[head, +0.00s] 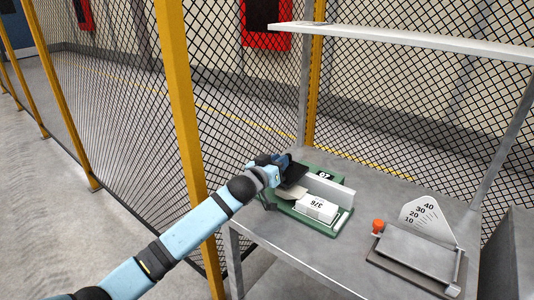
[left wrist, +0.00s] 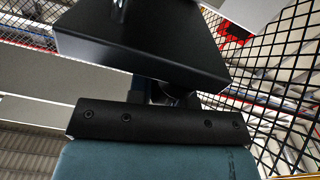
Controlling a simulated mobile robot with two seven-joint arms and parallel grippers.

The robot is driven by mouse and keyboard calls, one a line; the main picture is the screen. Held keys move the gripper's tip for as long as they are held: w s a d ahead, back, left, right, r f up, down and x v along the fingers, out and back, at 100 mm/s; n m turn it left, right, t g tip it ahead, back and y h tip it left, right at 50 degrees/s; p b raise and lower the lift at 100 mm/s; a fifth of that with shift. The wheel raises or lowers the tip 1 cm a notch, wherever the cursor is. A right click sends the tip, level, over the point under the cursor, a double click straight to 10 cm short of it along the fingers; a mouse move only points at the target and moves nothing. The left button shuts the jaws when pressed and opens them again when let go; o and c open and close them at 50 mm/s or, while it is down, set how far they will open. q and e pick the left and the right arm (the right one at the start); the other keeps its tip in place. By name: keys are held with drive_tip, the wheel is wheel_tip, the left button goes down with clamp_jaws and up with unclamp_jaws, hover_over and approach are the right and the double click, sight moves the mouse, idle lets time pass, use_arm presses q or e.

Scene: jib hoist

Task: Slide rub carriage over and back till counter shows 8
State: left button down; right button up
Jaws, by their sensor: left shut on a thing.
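The rub device has a green base (head: 337,224) and stands on the grey metal table. A white block (head: 317,207) marked with black digits, perhaps 376, lies on its front part. A pale upright plate runs behind the block. A small black-on-white number (head: 324,175) shows at the back of the device, too small and slanted to read surely. My left gripper (head: 292,174) is at the device's left end, shut on what seems to be the rub carriage, which the gripper mostly hides. The left wrist view shows dark gripper parts (left wrist: 140,45) close up. My right gripper is out of view.
A pale shelf (head: 420,43) hangs above. Yellow posts (head: 185,110) and black mesh fence enclose the left and back.

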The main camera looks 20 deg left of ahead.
use_arm(q)
drive_tip(key=s+d, duration=0.1)
drive_tip(key=d, duration=0.2)
drive_tip(key=s+d+p, duration=0.1)
drive_tip(key=d, duration=0.2)
drive_tip(key=s+d+p, duration=0.1)
drive_tip(key=d, duration=0.2)
drive_tip(key=shift+s+d, duration=0.1)
drive_tip(key=shift+s, duration=0.05)
drive_tip(key=shift+s+d, duration=0.1)
drive_tip(key=shift+d, duration=0.05)
drive_tip(key=shift+f, duration=0.1)
drive_tip(key=c, duration=1.3)
unclamp_jaws()
drive_tip(key=shift+d, duration=0.1)
drive_tip(key=shift+o, duration=0.9)
drive_tip(key=shift+s+d, duration=0.1)
drive_tip(key=shift+d, duration=0.05)
drive_tip(key=shift+s+a, duration=0.35)
drive_tip(key=shift+s, duration=0.1)
drive_tip(key=p+v, duration=0.1)
drive_tip(key=v, duration=1.1)
drive_tip(key=shift+s+p, duration=0.3)
drive_tip(key=shift+p, duration=0.05)
